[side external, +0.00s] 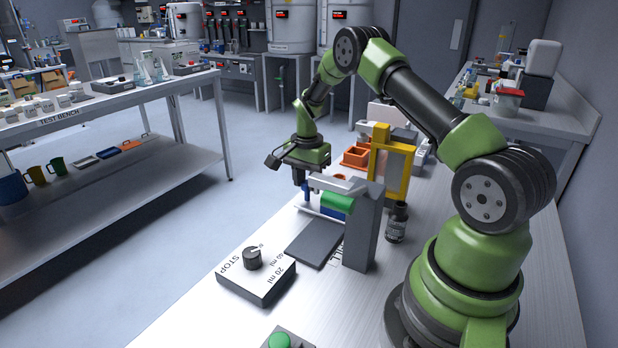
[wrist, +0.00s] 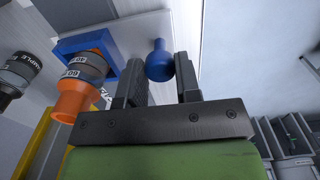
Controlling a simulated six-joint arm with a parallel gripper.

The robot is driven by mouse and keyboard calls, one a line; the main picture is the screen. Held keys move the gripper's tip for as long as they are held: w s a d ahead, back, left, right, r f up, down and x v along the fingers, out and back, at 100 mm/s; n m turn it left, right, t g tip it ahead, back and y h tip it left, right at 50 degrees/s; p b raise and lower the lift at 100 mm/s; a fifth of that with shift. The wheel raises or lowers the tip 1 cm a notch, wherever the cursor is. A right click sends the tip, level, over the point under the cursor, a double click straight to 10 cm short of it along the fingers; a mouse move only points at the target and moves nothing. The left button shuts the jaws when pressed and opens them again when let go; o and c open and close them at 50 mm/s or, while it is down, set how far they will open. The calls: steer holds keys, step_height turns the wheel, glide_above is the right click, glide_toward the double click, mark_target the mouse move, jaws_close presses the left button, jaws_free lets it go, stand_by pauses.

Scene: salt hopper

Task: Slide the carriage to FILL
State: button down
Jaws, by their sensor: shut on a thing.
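My gripper (side external: 300,180) reaches down at the far part of the workbench, beside the grey post (side external: 363,230) with its overhanging arm. In the wrist view my gripper (wrist: 159,66) has its two dark fingers on either side of a round blue knob (wrist: 158,58), shut on it. A blue frame (wrist: 88,40) stands left of the knob, around a grey and orange container (wrist: 82,75) with a label. The carriage body is mostly hidden in the side view; a blue part (side external: 307,190) shows just below my gripper.
A yellow frame (side external: 408,178), orange bins (side external: 356,156) and a dark bottle (side external: 397,222) stand nearby. A dial box (side external: 256,277), a dark plate (side external: 315,242) and a green button (side external: 279,341) are in front.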

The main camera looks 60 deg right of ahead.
steer(key=a, duration=1)
steer(key=shift+a, duration=0.35)
steer(key=c, duration=0.8)
jaws_free()
steer(key=shift+r, duration=0.1)
step_height(320, 180, up, 10)
